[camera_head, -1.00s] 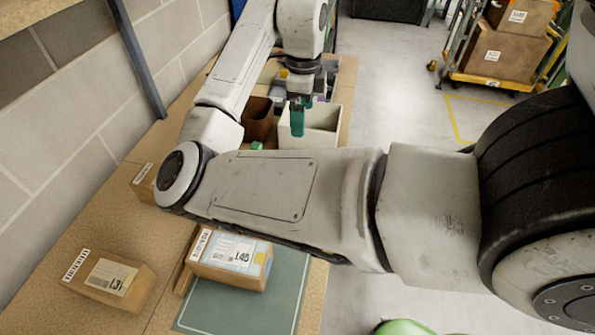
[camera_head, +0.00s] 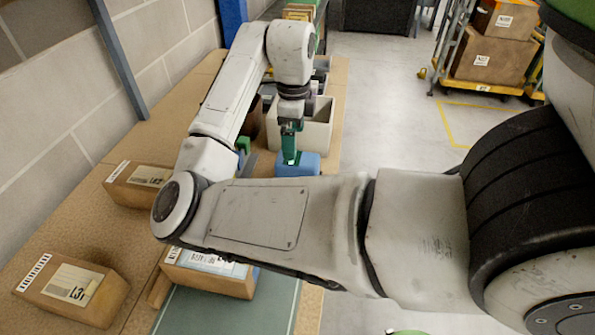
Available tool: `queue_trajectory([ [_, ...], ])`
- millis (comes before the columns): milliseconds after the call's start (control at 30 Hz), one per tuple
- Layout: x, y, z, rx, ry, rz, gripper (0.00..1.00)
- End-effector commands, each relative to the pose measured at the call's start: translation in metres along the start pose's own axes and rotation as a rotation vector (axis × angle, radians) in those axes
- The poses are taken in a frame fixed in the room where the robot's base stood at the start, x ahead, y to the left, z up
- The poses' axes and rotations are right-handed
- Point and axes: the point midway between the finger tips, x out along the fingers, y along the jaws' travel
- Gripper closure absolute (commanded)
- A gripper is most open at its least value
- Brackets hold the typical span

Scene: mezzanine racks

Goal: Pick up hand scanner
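My gripper (camera_head: 291,157), with green fingers, points down over the far part of the table, in front of a white bin (camera_head: 318,125). Its tips are at a blue block-like object (camera_head: 311,166), partly hidden behind my forearm; I cannot tell whether they touch it. The finger gap does not show clearly. I cannot make out a hand scanner for certain. A small green item (camera_head: 243,144) stands left of the gripper, partly hidden by my arm, and is too small to identify.
Cardboard boxes lie on the table at the left (camera_head: 138,185), front left (camera_head: 72,290) and below my forearm (camera_head: 210,272), by a green mat (camera_head: 225,312). A wall and a metal post (camera_head: 120,60) bound the left. A cart with boxes (camera_head: 490,60) stands at the far right.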

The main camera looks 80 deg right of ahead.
Motion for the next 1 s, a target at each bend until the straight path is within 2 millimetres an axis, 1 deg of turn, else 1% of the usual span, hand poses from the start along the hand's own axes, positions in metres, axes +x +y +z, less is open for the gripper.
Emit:
queue_trajectory([
  [33, 0.009, 0.000, -0.001, -0.001, 0.006, 0.001, 0.00],
  [200, 0.032, 0.001, -0.001, -0.002, 0.002, 0.002, 0.00],
  [467, 0.050, -0.001, -0.003, -0.001, 0.002, 0.002, 0.00],
  [633, 0.073, -0.003, -0.009, -0.001, 0.003, 0.003, 0.00],
  [733, 0.087, -0.003, -0.008, -0.004, 0.002, 0.002, 0.00],
  [833, 0.094, -0.003, -0.009, -0.002, 0.002, 0.001, 0.00],
  [1000, 0.096, -0.003, -0.008, -0.001, 0.000, 0.001, 0.00],
])
